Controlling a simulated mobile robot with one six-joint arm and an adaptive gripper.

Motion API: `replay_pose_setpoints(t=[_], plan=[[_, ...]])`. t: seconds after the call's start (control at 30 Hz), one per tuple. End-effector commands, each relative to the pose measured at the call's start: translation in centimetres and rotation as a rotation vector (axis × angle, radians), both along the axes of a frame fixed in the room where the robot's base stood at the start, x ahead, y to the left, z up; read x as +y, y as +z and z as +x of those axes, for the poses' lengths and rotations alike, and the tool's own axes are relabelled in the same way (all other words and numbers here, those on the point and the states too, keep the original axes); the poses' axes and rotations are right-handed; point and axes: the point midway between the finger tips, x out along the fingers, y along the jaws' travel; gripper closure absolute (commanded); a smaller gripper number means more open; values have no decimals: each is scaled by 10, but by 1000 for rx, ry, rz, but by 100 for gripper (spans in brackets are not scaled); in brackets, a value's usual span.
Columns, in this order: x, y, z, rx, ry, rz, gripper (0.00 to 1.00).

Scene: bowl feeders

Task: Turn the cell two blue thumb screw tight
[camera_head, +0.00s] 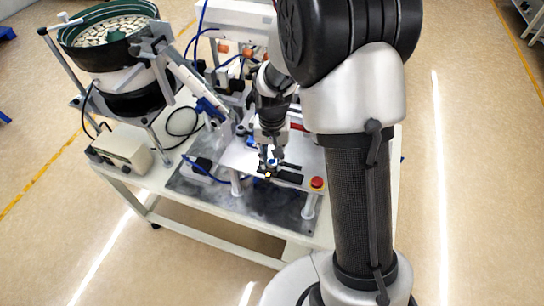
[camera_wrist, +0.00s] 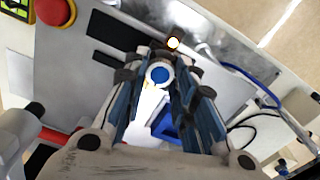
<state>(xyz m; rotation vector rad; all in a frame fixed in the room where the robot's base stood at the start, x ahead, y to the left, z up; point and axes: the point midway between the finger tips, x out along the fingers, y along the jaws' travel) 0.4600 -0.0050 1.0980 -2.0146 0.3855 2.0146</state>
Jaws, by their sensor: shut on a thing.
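The blue thumb screw (camera_wrist: 158,74) shows in the wrist view as a blue disc with a pale rim, between the fingertips of my gripper (camera_wrist: 165,80). My gripper is shut on it, with one finger on each side. In the head view my gripper (camera_head: 270,162) points down at the front part of the raised plate (camera_head: 240,158) on the bench. The screw is too small there to make out clearly between the fingers. Whatever lies under the screw is hidden.
A red emergency stop button (camera_head: 317,183) sits right of my gripper. Dark slots (camera_wrist: 110,57) lie in the plate close by. A bowl feeder (camera_head: 108,32) stands at the back left, with a control box (camera_head: 122,148) below it. A blue tube (camera_head: 205,172) runs left of the plate.

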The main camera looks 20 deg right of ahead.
Motion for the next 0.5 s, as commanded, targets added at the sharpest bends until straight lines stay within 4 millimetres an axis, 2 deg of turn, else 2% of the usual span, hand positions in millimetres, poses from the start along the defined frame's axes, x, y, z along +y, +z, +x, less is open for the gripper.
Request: replay_pose_setpoints(t=[0.47,0.5], plan=[[0,0,0,1,-20,0,99],[0,0,0,1,-19,0,74]])
